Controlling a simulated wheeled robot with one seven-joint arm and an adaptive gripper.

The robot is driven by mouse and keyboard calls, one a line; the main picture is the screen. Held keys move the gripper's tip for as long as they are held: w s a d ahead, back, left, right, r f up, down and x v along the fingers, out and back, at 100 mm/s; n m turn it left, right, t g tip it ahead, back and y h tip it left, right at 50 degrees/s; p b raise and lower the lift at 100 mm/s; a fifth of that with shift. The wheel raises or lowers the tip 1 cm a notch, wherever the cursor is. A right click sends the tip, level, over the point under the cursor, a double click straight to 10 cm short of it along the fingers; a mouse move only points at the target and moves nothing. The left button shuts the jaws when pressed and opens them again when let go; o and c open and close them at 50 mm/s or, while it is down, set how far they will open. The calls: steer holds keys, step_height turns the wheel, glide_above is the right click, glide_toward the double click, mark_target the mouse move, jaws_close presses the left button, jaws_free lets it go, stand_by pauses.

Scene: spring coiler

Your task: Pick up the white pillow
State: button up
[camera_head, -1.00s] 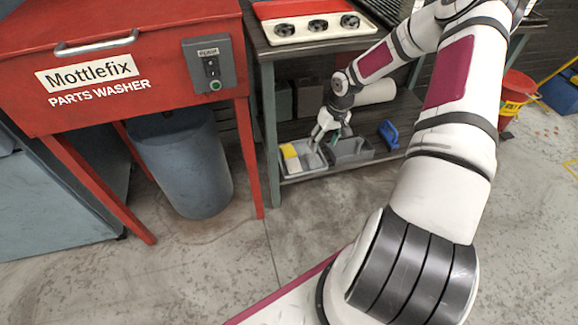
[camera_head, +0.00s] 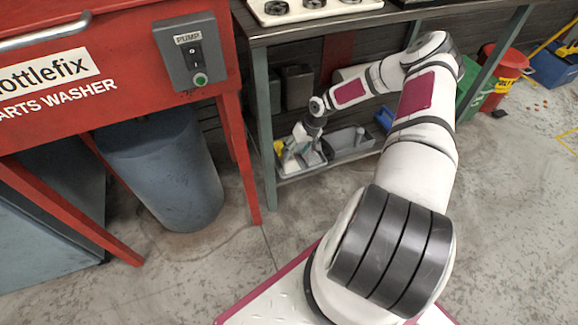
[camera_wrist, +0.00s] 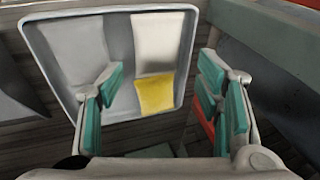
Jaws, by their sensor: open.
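A grey divided tray (camera_wrist: 75,65) fills the upper middle of the wrist view. A flat white piece (camera_wrist: 158,38), possibly the white pillow, lies in its right part, with a yellow piece (camera_wrist: 155,95) just below it. My gripper (camera_wrist: 162,68) is open, with its green-padded fingers spread to either side in front of the tray and nothing between the pads.
The low shelf sits under a bench (camera_head: 300,32) with a green leg (camera_head: 264,140) close left of my gripper. A blue object (camera_head: 384,117) is right of the bin. A red parts washer (camera_head: 110,120) with a grey drum (camera_head: 165,175) stands left. Floor in front is clear.

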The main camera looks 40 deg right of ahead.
mark_target(291, 161)
steer(key=shift+b+x, duration=1.6)
steer(key=shift+x, duration=1.55)
steer(key=shift+s+d, duration=0.1)
steer(key=shift+d, duration=0.05)
steer(key=c, duration=0.8)
